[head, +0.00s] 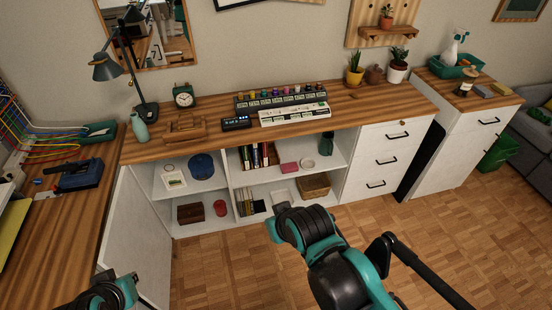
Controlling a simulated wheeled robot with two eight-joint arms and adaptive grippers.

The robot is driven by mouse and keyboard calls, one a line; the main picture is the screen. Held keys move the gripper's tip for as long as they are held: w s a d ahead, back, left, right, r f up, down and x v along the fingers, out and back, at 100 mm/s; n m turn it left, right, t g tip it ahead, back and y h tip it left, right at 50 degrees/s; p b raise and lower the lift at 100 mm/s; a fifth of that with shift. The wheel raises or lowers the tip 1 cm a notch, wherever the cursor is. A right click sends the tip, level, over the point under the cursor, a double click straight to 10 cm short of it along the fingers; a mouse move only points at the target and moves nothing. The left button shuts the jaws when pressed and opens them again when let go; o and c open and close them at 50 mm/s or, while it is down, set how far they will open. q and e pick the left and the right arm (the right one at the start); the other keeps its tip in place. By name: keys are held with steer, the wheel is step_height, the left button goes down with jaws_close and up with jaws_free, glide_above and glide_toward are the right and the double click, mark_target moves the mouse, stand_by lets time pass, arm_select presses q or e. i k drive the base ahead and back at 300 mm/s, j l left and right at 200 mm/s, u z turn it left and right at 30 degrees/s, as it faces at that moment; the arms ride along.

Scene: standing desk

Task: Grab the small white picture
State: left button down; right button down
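A small white picture (174,181) in a light frame stands on the upper shelf in the left bay of the low white cabinet. It leans back a little and is fully visible. My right arm rises from the bottom centre in front of the cabinet, its teal and black joints well short of the picture. Part of my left arm shows at the bottom left edge. I see no fingers of either gripper, and nothing touches the picture.
Beside the picture is a blue round container (201,167); below are a dark red box (190,213) and a red can (220,208). The cabinet's wooden top (360,108) overhangs the shelves. A side desk (60,225) stands left. The parquet floor (225,265) is clear.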

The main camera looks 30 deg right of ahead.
mark_target(174, 178)
steer(key=i+l, duration=0.1)
steer(key=l, duration=0.4)
steer(key=i+l, duration=0.15)
steer(key=l, duration=0.35)
steer(key=i+l+u, duration=0.1)
steer(key=l, duration=0.4)
steer(key=i+l, duration=0.15)
steer(key=l, duration=0.4)
steer(key=i+l, duration=0.1)
steer(key=l, duration=0.4)
steer(key=i, duration=0.9)
